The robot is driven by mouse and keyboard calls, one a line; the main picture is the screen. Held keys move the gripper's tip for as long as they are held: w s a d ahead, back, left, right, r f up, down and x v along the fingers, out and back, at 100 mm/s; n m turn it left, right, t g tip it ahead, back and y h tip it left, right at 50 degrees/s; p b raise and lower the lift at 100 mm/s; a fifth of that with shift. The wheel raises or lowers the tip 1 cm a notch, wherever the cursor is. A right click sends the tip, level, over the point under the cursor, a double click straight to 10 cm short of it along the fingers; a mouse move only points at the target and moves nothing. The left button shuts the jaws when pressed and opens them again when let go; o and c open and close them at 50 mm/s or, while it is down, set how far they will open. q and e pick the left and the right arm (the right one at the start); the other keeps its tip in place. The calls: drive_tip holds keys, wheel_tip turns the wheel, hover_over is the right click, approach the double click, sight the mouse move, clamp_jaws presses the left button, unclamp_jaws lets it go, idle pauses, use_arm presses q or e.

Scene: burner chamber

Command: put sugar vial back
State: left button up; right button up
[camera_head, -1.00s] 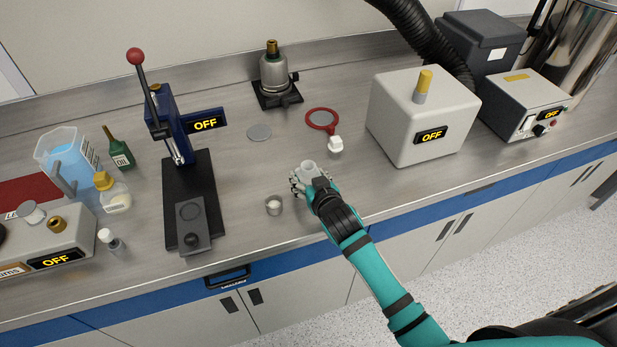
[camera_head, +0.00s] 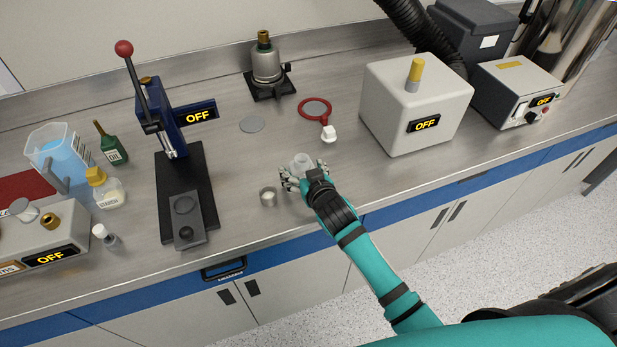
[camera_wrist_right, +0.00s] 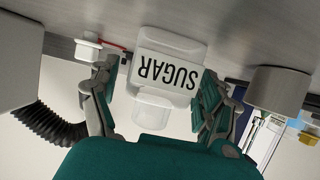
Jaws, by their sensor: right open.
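The sugar vial (camera_head: 300,162) is a small clear container near the front of the steel counter. In the right wrist view its white label (camera_wrist_right: 168,72) reads SUGAR, upside down in that picture. My right gripper (camera_head: 296,177) is open, with its fingers on either side of the vial. The wrist view shows gaps between the fingers and the vial's sides. The vial appears to stand on the counter; its base contact is hard to make out. My left gripper is out of view.
A red ring (camera_head: 315,109) and a small white-capped item (camera_head: 329,134) lie behind. The press (camera_head: 180,190) is at left, the white box unit (camera_head: 418,108) at right. A starch bottle (camera_head: 109,191) stands farther left.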

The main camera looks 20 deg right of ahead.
drive_tip(key=b+v, duration=0.1)
drive_tip(key=v, duration=1)
drive_tip(key=shift+s+r, duration=0.2)
drive_tip(key=shift+s, duration=0.15)
